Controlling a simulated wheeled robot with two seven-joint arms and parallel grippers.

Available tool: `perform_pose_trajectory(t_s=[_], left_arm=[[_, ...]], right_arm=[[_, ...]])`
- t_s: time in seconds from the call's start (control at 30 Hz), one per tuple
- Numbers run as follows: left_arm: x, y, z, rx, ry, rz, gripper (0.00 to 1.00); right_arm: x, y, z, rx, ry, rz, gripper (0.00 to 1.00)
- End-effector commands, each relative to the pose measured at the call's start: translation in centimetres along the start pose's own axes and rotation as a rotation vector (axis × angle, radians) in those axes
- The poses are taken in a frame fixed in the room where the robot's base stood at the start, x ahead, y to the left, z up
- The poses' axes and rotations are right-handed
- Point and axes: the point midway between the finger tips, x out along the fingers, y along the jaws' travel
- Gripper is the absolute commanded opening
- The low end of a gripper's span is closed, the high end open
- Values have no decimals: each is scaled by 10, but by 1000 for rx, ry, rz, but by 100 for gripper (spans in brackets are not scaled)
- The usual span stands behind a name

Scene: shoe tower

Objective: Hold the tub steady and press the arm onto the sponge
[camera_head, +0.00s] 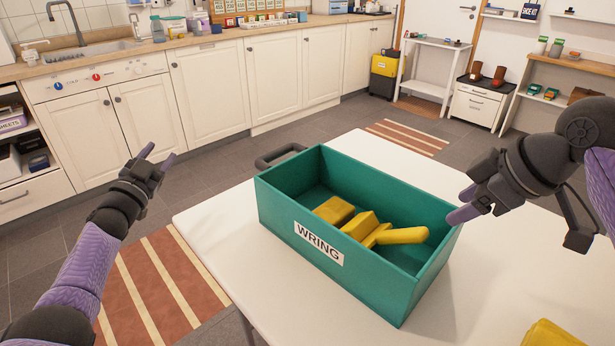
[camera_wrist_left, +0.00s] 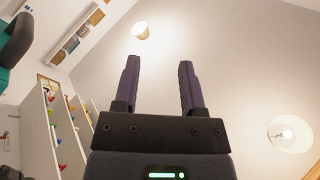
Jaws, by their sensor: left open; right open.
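The teal tub (camera_head: 290,228), labelled WRING, stands upright on the white table in the head view. A dark handle (camera_head: 280,155) sticks out of its far left end. Inside lie a yellow block (camera_head: 334,209), which looks like the sponge, and beside it a yellow piece with a rounded lever (camera_head: 403,236), which looks like the arm. Where they meet is hard to tell. My left gripper (camera_head: 157,157) is open and empty, left of the tub and apart from it; its two spread fingers show in the left wrist view (camera_wrist_left: 158,75). My right gripper (camera_head: 463,205) is open beside the tub's right end.
The white table (camera_head: 225,218) is bare left of the tub. A yellow object (camera_head: 550,335) is cut off at the table's lower right. A striped rug (camera_head: 165,285) lies on the floor at left. Cabinets and a sink counter (camera_head: 210,90) stand well behind.

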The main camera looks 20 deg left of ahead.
Motion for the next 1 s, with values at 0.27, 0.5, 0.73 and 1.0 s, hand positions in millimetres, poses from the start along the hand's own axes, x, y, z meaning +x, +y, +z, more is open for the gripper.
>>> perform_pose_trajectory(t_s=[0.27, 0.5, 0.73, 1.0], left_arm=[[48, 169, -149, 892, 672, 449, 53], [-17, 306, -218, 1916, 1945, 639, 53], [-39, 274, -198, -1316, -1979, -463, 53], [-44, 263, -175, -1064, -1893, -445, 53]], right_arm=[[0, 0, 0, 0, 0, 0, 59], [0, 0, 0, 0, 0, 0, 59], [0, 0, 0, 0, 0, 0, 59], [0, 0, 0, 0, 0, 0, 59]])
